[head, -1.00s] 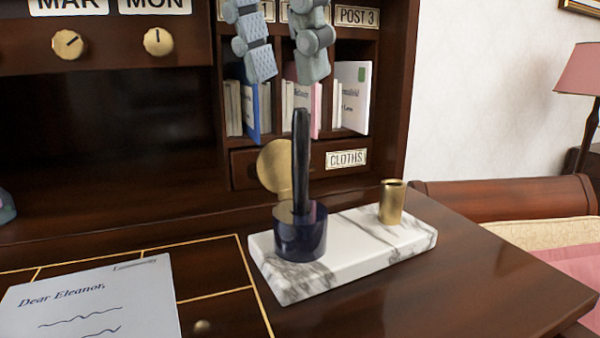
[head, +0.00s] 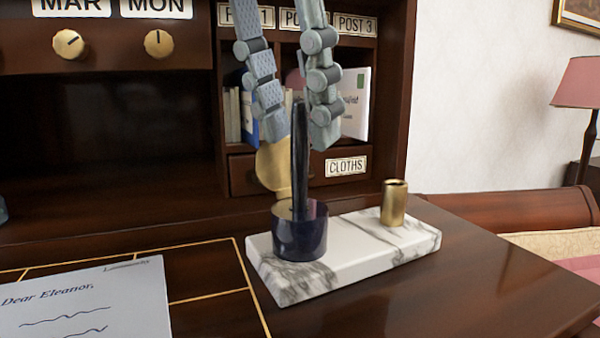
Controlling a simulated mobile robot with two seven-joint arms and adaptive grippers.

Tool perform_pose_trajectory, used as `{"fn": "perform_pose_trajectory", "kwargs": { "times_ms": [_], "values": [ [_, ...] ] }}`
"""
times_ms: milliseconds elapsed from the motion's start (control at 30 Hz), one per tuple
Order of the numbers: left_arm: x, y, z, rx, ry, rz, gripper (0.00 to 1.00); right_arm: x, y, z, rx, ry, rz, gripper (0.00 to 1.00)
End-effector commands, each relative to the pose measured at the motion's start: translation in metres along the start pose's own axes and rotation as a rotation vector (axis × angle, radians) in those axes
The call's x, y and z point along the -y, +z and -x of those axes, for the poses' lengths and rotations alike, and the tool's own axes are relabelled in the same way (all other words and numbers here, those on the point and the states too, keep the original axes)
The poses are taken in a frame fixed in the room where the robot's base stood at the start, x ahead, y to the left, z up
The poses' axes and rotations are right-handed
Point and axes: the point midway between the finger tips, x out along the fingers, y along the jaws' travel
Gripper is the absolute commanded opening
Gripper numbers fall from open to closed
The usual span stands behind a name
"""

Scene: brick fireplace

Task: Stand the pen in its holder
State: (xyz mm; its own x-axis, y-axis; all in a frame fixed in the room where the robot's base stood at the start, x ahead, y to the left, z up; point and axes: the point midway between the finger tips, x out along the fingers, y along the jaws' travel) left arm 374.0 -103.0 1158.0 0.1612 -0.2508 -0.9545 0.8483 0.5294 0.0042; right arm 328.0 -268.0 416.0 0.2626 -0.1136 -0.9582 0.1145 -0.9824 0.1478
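A dark, slim pen (head: 300,165) stands upright in a dark blue glass inkwell (head: 300,235) at the left end of a white marble base (head: 350,252). A small gold cylindrical holder (head: 394,206) stands empty-looking towards the base's right end. My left gripper (head: 299,142) comes down from above with its fingers apart. Its fingertips show on either side of the pen's upper part, with gaps between fingers and pen. I cannot tell the exact depth between them. My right gripper is not in view.
A letter (head: 88,300) lies on the desk at left. Behind stand cubbyholes with books, a "CLOTHS" drawer (head: 300,172) and a round gold object (head: 273,165) close to the pen. A lamp (head: 590,85) is at far right. The desk right of the marble is clear.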

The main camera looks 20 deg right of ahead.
Motion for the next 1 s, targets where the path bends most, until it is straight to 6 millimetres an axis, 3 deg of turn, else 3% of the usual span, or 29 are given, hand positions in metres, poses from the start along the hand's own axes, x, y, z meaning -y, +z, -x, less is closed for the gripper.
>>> {"fn": "perform_pose_trajectory", "kwargs": {
  "times_ms": [733, 1000],
  "values": [
    [0.0000, -0.0001, 0.0002, 0.000, 0.000, 0.000, 0.32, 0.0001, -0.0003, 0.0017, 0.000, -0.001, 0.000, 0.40],
    [-0.0001, 0.0000, 0.0002, 0.000, 0.000, 0.000, 0.00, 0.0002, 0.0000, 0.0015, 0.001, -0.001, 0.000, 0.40]
  ]
}}
